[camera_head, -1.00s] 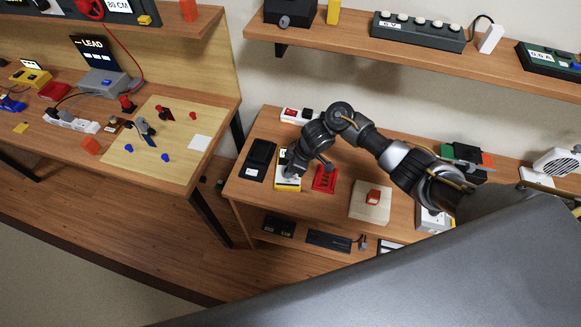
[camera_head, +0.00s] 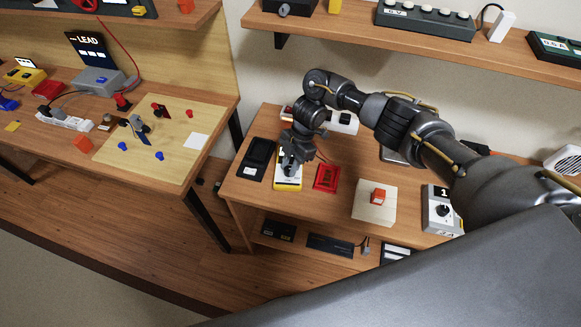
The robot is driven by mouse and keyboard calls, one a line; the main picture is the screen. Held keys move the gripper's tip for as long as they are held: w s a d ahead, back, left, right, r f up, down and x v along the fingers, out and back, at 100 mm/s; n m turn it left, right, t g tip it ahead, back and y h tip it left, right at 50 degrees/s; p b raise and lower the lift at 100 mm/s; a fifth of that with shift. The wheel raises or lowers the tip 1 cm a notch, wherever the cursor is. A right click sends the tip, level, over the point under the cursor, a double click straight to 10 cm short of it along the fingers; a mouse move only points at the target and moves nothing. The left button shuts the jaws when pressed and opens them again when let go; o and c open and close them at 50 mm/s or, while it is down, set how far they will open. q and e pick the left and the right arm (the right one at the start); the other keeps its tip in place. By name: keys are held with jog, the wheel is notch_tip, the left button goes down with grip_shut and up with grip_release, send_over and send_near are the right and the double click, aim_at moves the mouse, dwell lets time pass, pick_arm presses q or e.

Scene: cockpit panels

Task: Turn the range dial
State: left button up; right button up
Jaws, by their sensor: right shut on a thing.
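A yellow-edged meter with a pale face (camera_head: 287,183) lies on the right-hand table. My right gripper (camera_head: 290,165) points down over the meter and is shut on its range dial, which the fingers mostly hide. I cannot tell where the dial's mark points. My right arm reaches in from the right above the table. My left gripper is not in view.
A black device (camera_head: 257,158) lies left of the meter and a red one (camera_head: 326,178) right of it. A pale block with a red top (camera_head: 375,203) and a grey box with a knob (camera_head: 441,210) stand farther right. A shelf (camera_head: 400,45) runs above.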

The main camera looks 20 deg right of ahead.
jog(key=shift+n+g, duration=0.4)
jog(key=shift+n, duration=0.4)
jog(key=shift+b, duration=0.3)
jog(key=o, duration=1)
jog(key=shift+a, duration=0.1)
jog(key=shift+w+r, duration=0.1)
